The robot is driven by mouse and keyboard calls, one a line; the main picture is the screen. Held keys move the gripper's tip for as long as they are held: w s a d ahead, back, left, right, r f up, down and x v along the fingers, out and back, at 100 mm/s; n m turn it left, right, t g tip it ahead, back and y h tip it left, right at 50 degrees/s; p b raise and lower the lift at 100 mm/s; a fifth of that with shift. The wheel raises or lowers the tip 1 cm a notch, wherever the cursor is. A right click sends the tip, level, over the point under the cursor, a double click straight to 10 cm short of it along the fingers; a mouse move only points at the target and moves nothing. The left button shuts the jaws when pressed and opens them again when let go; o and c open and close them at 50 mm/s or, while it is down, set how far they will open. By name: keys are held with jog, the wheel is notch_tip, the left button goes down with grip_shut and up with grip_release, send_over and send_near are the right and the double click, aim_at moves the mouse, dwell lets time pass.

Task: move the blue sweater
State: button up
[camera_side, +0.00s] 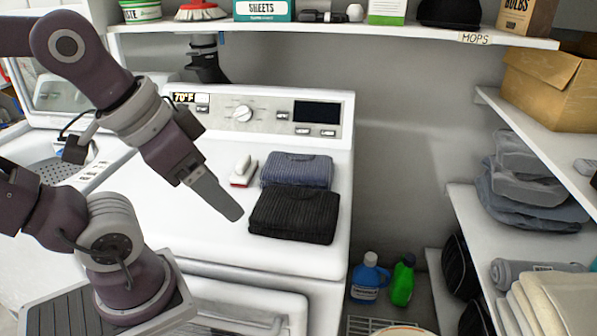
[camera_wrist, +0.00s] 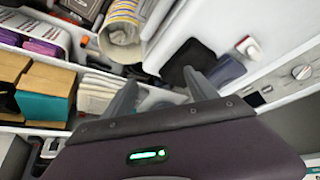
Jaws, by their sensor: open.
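The blue sweater (camera_side: 297,170), folded and ribbed, lies on the white washer top behind a folded black sweater (camera_side: 294,214). In the wrist view the blue sweater (camera_wrist: 227,70) shows partly behind my right finger, beside the black sweater (camera_wrist: 186,60). My gripper (camera_side: 236,215) is in the air left of the black sweater in the side view, its fingers overlapping there. In the wrist view my gripper (camera_wrist: 163,88) has its two fingers spread apart with nothing between them. It is apart from both sweaters.
A white and red brush (camera_side: 243,171) lies left of the blue sweater. The washer's control panel (camera_side: 262,112) rises behind. A loaded shelf (camera_side: 340,32) hangs above; side shelves (camera_side: 525,240) hold folded cloth at right. The washer top's left part is clear.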

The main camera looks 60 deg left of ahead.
jog(key=shift+c, duration=1)
jog(key=w+a+n, duration=0.1)
jog(key=w, duration=0.2)
jog(key=w+a+r+n+g, duration=0.1)
jog(key=w, duration=0.2)
jog(key=w+a+r+n+g, duration=0.1)
jog(key=w, duration=0.2)
jog(key=shift+w+a, duration=0.15)
jog(key=shift+w, duration=0.25)
jog(key=c, duration=1.1)
jog(key=w+a, duration=0.1)
jog(key=w+a+f+n, duration=0.1)
jog(key=w, duration=0.1)
jog(key=w+a+n+g, duration=0.1)
jog(key=w, duration=0.1)
jog(key=shift+w+f, duration=0.2)
grip_shut()
jog(key=n+g, duration=0.3)
jog(key=n, duration=0.1)
send_over(300, 184)
jog(key=d, duration=0.1)
notch_tip(300, 184, down, 8)
jog(key=f, duration=0.7)
jog(key=s+f, duration=0.1)
jog(key=f, duration=0.2)
jog(key=shift+d, duration=0.1)
